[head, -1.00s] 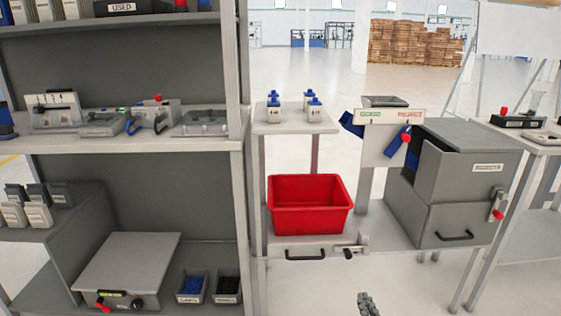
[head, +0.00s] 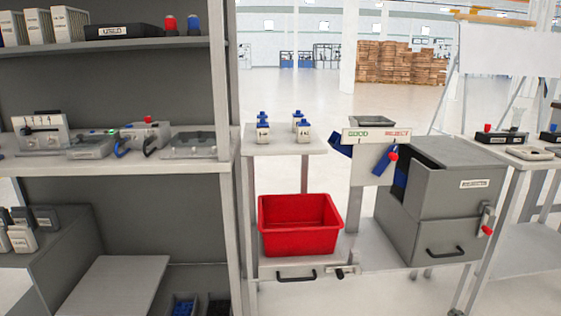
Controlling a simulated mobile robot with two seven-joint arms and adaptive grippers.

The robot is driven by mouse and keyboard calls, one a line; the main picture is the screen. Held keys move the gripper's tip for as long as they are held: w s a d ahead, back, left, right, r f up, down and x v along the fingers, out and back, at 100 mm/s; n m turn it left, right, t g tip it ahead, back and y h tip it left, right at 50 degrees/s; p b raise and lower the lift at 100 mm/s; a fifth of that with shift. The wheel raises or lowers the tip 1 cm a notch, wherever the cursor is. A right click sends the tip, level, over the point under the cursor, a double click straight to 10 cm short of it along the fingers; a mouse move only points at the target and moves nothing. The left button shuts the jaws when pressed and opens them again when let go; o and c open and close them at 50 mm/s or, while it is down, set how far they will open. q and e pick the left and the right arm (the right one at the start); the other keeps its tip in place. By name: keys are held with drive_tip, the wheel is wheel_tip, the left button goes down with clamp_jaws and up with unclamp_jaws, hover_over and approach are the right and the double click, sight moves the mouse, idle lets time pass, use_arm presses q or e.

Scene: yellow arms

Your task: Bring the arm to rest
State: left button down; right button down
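Neither of my arms nor grippers shows in the head view now, so I cannot see whether they are open or shut. The view faces a grey shelf unit (head: 120,166) on the left and a small workbench (head: 285,148) in the middle. A red bin (head: 300,226) stands on the lower level of the bench. A grey cabinet (head: 445,200) with a drawer stands to its right.
Several white, blue-topped items (head: 304,134) stand on the bench's upper shelf. A sign (head: 377,135) reading GOOD and REJECT stands beside the cabinet. Another table (head: 540,190) is at the right. Open floor lies behind, before stacked boxes (head: 400,64).

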drive_tip(key=s+d+f+m+g+h, duration=0.15)
drive_tip(key=s+f+g, duration=0.35)
drive_tip(key=s+f, duration=0.65)
drive_tip(key=s+d+f+m+g+h, duration=0.15)
drive_tip(key=s+f+g, duration=0.5)
drive_tip(key=s, duration=0.85)
drive_tip(key=s+a+f+m+y, duration=0.1)
drive_tip(key=a+f, duration=0.3)
drive_tip(key=a, duration=0.7)
drive_tip(key=s+a+f+m+y, duration=0.1)
drive_tip(key=s+a+f+y, duration=0.1)
drive_tip(key=a, duration=0.9)
wheel_tip(320, 180, down, 2)
drive_tip(key=shift+s+f+y, duration=0.1)
drive_tip(key=shift+s+y, duration=0.3)
drive_tip(key=shift+s, duration=0.25)
